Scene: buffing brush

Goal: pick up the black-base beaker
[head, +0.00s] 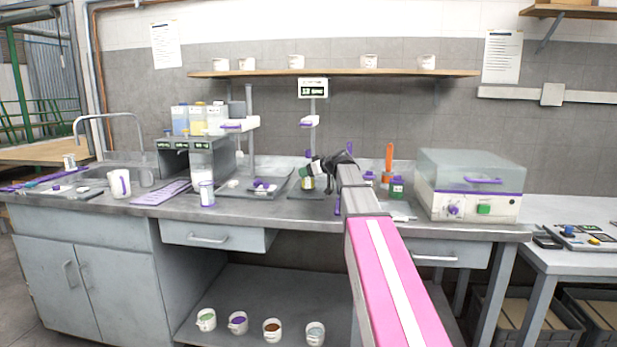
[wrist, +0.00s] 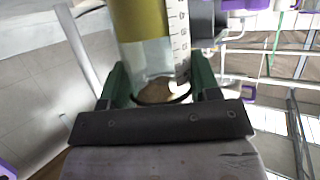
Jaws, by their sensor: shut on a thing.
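The beaker (wrist: 150,50) is a clear cylinder with graduation marks, an olive-yellow band and a dark ring at its near end. In the wrist view it stands between the two green fingers of my gripper (wrist: 160,88), which is shut on it. In the head view my gripper (head: 314,169) is at the middle of the bench, by the stand with the display.
A stand with a display (head: 312,88) rises right behind my gripper. A second stand (head: 249,125) is to the left. A white container (head: 206,193) stands left on the bench.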

